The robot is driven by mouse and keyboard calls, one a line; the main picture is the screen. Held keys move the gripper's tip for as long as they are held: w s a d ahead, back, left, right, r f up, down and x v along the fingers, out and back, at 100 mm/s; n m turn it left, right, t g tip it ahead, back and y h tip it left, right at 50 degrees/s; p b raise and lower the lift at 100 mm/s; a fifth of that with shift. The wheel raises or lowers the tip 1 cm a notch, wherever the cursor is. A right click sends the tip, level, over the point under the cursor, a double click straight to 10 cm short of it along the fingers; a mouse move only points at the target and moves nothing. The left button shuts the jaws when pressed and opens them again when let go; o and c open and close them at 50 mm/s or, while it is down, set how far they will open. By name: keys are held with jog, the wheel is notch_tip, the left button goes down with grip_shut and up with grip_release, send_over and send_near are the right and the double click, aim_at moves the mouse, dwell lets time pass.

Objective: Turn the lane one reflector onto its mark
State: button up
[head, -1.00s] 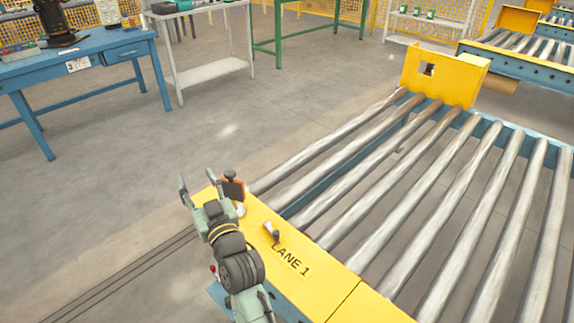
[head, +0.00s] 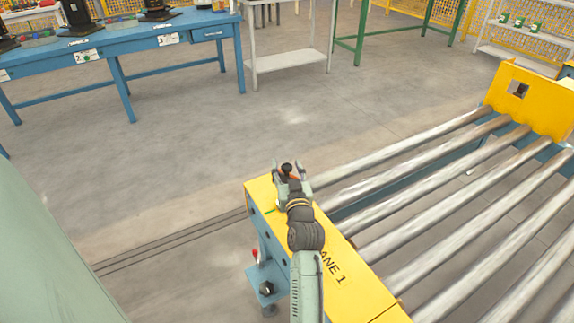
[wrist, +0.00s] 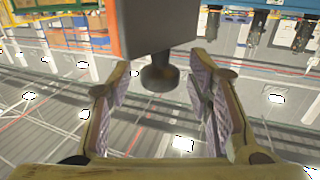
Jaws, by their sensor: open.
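The lane one reflector stands on the yellow end plate (head: 345,262) marked LANE 1. In the head view its black knob (head: 287,168) and a little orange show above my gripper; the rest is hidden by my arm. In the wrist view the reflector's dark grey body (wrist: 158,25) fills the top centre, with its round dark knob (wrist: 158,78) below it. My gripper (head: 291,180) is open, with a finger on either side of the knob and a gap at each side. A short green line (head: 270,211) shows on the plate left of my gripper; I cannot tell whether it is the mark.
Steel rollers (head: 440,190) run from the plate to a yellow upright plate (head: 530,100). A red-tipped lever (head: 255,255) sits below the plate's left side. A blue workbench (head: 150,55) and a grey table (head: 290,62) stand behind. The floor between is clear.

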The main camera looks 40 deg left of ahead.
jog(key=shift+w+a, duration=0.25)
jog(key=shift+a, duration=0.05)
jog(key=shift+c, duration=0.2)
grip_shut()
